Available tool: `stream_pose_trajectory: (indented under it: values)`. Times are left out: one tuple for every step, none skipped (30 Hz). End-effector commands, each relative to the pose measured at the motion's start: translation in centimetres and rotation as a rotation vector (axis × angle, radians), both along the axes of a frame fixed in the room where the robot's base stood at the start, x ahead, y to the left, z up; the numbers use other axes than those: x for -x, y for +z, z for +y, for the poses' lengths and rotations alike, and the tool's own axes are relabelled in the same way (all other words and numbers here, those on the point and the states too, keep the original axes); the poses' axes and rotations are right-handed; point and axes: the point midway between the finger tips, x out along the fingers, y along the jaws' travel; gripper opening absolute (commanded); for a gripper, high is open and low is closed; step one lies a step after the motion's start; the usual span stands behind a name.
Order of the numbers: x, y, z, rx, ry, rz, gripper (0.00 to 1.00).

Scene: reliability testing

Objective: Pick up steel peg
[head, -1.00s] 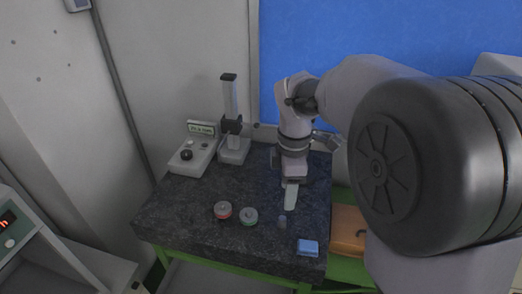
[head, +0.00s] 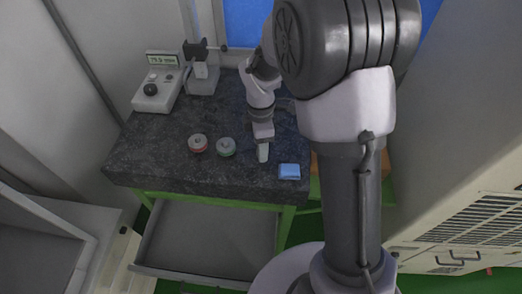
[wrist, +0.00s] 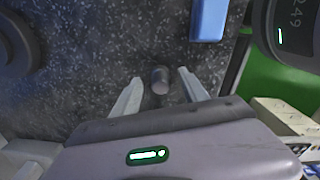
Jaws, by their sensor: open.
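The steel peg (wrist: 160,78) is a short grey cylinder standing on the dark speckled table top (head: 140,150). In the wrist view it is between the fingertips of my gripper (wrist: 155,85), with a gap on both sides. My gripper is open and holds nothing. In the head view my gripper (head: 263,154) points down near the table's front right part, and I cannot make out the peg there.
A blue block (head: 289,171) lies right of my gripper and also shows in the wrist view (wrist: 208,18). A gauge box (head: 157,95) and stand (head: 203,80) are behind.

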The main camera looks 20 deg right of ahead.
Motion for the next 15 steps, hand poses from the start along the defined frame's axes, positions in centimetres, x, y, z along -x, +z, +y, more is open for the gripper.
stream_pose_trajectory:
  values:
    - [0.01, -0.29, 0.0, 0.0, 0.0, 0.0, 0.52]
    - [0.01, -0.32, 0.0, 0.0, -0.001, 0.0, 0.52]
    - [0.01, -0.3, 0.01, 0.0, -0.001, 0.0, 0.52]
    - [0.0, -0.27, 0.01, 0.0, -0.001, 0.0, 0.52]
    - [0.0, -0.25, 0.01, 0.0, -0.001, 0.0, 0.52]
    - [0.0, -0.23, 0.01, 0.0, -0.001, 0.0, 0.52]
    - [0.0, -0.23, 0.01, 0.0, -0.001, 0.0, 0.5]
    - [0.0, -0.23, 0.01, 0.0, -0.001, 0.0, 0.44]
    - [0.0, -0.22, 0.01, 0.0, -0.001, 0.0, 0.36]
    - [0.0, -0.22, 0.01, 0.0, -0.001, 0.0, 0.3]
    - [0.0, -0.22, 0.01, 0.0, -0.001, 0.0, 0.24]
    - [-0.01, -0.21, 0.01, 0.0, -0.001, 0.0, 0.16]
    - [-0.01, -0.21, 0.01, 0.0, -0.001, 0.0, 0.11]
    - [-0.01, -0.21, 0.01, 0.0, -0.001, 0.0, 0.05]
    - [-0.01, -0.21, 0.01, 0.0, -0.001, 0.0, 0.0]
